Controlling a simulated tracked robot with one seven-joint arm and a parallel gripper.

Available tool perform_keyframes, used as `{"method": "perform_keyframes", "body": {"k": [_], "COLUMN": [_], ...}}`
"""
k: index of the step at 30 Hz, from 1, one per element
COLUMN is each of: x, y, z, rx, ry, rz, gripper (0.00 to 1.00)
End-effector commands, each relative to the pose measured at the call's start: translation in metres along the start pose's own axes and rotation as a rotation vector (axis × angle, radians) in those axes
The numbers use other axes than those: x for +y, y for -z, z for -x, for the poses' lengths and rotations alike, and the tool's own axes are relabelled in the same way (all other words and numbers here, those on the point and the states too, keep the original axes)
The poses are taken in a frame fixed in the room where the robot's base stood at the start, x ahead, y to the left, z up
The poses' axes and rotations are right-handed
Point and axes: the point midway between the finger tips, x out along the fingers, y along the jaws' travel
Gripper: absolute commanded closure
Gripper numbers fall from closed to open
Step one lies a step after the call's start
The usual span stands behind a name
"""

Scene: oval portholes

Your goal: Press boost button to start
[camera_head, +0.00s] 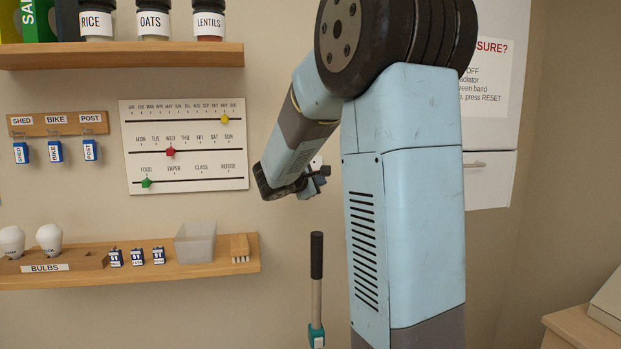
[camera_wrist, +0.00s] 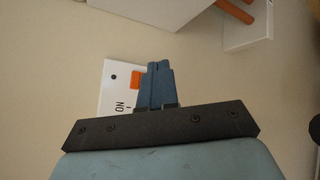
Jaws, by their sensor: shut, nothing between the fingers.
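I cannot make out a boost button in either view. In the wrist view, a white plate (camera_wrist: 115,98) with an orange piece (camera_wrist: 135,80) and dark lettering is on the wall, left of and partly behind my fingers. The lettering is too small to read surely. My gripper (camera_wrist: 157,68) is shut and empty, and its blue fingers overlap the right side of the plate; I cannot tell whether they touch it. In the head view, my gripper (camera_head: 320,174) is near the wall, right of the slider board, partly hidden by my arm.
A slider board (camera_head: 185,145) and key rack (camera_head: 58,124) hang left of my arm. A lower shelf (camera_head: 130,267) holds bulbs, small blue tags, a bin and a brush. A black-handled tool (camera_head: 316,255) stands below my gripper. A white cabinet (camera_head: 488,178) is behind my arm.

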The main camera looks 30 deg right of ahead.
Motion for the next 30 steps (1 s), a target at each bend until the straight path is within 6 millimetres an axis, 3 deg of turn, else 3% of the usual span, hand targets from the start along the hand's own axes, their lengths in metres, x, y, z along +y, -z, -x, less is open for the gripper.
{"method": "perform_keyframes", "body": {"k": [12, 30], "x": [0.021, 0.025], "y": [0.022, 0.026], "z": [-0.03, -0.034], "rx": [0.0, 0.001], "ry": [0.001, 0.0], "rz": [-0.001, -0.001], "gripper": [1.0, 1.0]}}
